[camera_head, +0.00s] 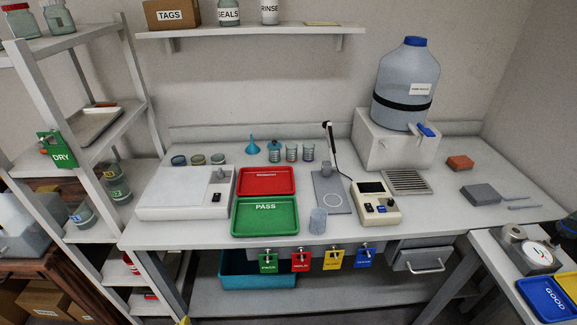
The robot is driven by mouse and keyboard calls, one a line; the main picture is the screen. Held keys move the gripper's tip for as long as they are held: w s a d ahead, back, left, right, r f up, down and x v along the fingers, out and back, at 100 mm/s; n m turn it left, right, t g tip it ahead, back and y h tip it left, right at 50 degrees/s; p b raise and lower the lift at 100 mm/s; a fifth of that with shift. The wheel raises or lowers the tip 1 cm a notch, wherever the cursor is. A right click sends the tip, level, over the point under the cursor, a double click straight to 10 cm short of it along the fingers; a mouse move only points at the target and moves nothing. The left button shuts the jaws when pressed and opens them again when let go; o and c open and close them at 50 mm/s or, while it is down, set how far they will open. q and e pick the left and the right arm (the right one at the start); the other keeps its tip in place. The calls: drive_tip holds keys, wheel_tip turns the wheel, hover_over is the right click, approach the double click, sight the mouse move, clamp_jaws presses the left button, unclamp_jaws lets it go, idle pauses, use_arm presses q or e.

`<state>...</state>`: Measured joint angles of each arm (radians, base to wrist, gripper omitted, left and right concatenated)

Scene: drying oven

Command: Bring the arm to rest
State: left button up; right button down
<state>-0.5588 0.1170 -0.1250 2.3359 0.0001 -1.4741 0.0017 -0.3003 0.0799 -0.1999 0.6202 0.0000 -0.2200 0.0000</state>
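Neither of my grippers shows clearly in the head view, and no arm reaches over the workbench (330,240). On the bench, a red tray (267,181) lies behind a green PASS tray (265,216). A grey cylinder (318,220) stands to the right of the green tray. A grey plate (331,192) with a white ring carries a smaller grey cylinder near its back edge. A small beige instrument (375,204) with a dark display stands right of the plate. A dark-tipped probe (329,137) stands upright behind it.
A white box-shaped device (185,194) fills the bench's left. A large water jug (404,84) stands on a block at the back right. Shelving (75,75) rises at the left. A side table with a blue GOOD tray (549,298) is at the right. The front right bench is mostly clear.

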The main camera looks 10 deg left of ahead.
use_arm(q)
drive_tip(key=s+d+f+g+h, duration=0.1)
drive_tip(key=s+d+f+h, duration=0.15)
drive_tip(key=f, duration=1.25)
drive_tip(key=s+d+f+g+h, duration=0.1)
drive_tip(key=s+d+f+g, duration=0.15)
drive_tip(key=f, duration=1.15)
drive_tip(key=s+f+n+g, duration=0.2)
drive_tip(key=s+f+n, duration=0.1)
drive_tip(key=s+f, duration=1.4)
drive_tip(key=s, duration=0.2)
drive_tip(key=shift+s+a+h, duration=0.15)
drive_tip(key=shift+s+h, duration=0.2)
